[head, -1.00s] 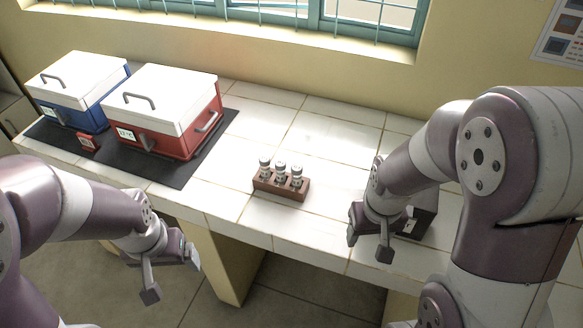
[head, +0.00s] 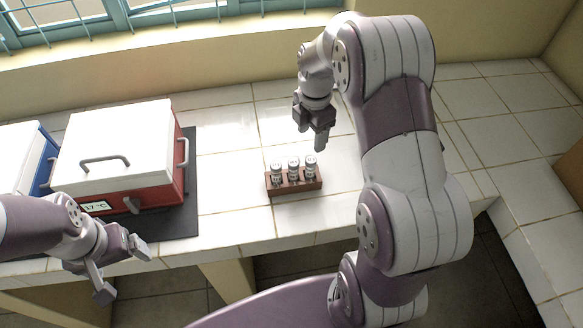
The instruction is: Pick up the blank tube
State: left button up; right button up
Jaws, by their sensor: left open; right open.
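A small brown rack (head: 295,187) stands on the white tiled counter and holds three upright tubes. The left tube (head: 277,172), the middle tube (head: 293,170) and the right tube (head: 310,167) have light caps; their labels are too small to tell which is blank. My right gripper (head: 314,138) is open and empty, pointing down above and just behind the right end of the rack, apart from the tubes. My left gripper (head: 122,272) is open and empty, in front of the counter's edge at the lower left.
A red box with a white lid (head: 115,140) stands on a dark mat (head: 190,215) left of the rack, its display reading about 17 °C. A blue box (head: 45,160) is partly cut off at the left edge. The counter (head: 235,140) is clear between mat and rack.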

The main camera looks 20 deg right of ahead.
aim_at(310, 167)
jog(key=shift+s+a+n, duration=0.1)
jog(key=shift+n, duration=0.6)
jog(key=shift+s+d+n, duration=0.25)
jog(key=shift+d+n, duration=0.05)
jog(key=shift+n, duration=0.1)
jog(key=f, duration=0.3)
jog(key=shift+s+d+p, duration=0.3)
jog(key=shift+d+p, duration=0.05)
jog(key=shift+d, duration=0.05)
jog(key=f, duration=0.3)
jog(key=a+f, duration=0.1)
jog(key=shift+w+f+p, duration=0.15)
jog(key=shift+w+p, duration=0.15)
jog(key=shift+w, duration=0.05)
jog(key=f, duration=0.1)
jog(key=f+p, duration=0.1)
jog(key=f, duration=0.3)
jog(key=shift+s+a+p, duration=0.1)
jog(key=shift+s+p, duration=0.15)
jog(key=shift+p, duration=0.05)
jog(key=shift+w+a+f, duration=0.1)
jog(key=shift+w+f, duration=0.05)
jog(key=shift+f, duration=0.1)
pick_arm(q)
jog(key=r, duration=0.1)
jog(key=d+r, duration=0.1)
jog(key=r, duration=0.1)
jog(key=shift+s, duration=0.2)
pick_arm(e)
jog(key=c, duration=1.1)
